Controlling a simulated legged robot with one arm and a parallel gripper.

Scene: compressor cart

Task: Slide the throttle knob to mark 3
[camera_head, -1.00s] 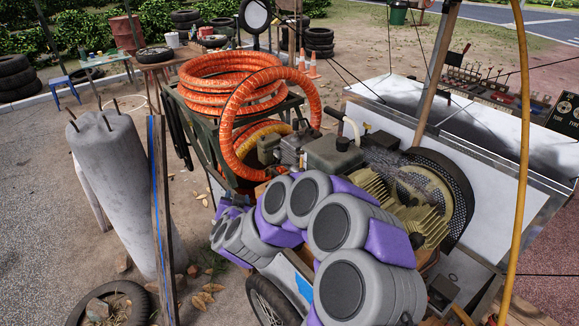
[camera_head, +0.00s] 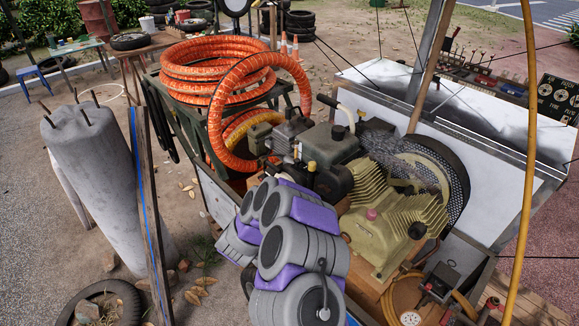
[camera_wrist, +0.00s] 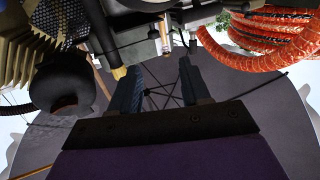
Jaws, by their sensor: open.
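The engine (camera_head: 330,145) sits on the cart, left of the finned yellow compressor (camera_head: 400,215). My grey and purple arm reaches toward its near side in the head view and hides my gripper there. In the wrist view my gripper (camera_wrist: 160,85) has its two dark fingers apart, with nothing held between them. The underside of dark machinery (camera_wrist: 130,25) spans the top of that view, just beyond the fingertips. A small pale metal bracket (camera_wrist: 166,35) shows there between and beyond the fingers. I cannot tell for sure which part is the throttle knob, and no mark 3 is readable.
Orange hose coils (camera_head: 215,80) lie left of the engine and show at upper right in the wrist view (camera_wrist: 270,40). A dark round part (camera_wrist: 62,88) is close left of the fingers. A mesh-guarded wheel (camera_head: 435,175) stands right of the engine. A yellow hose (camera_head: 528,130) hangs at right.

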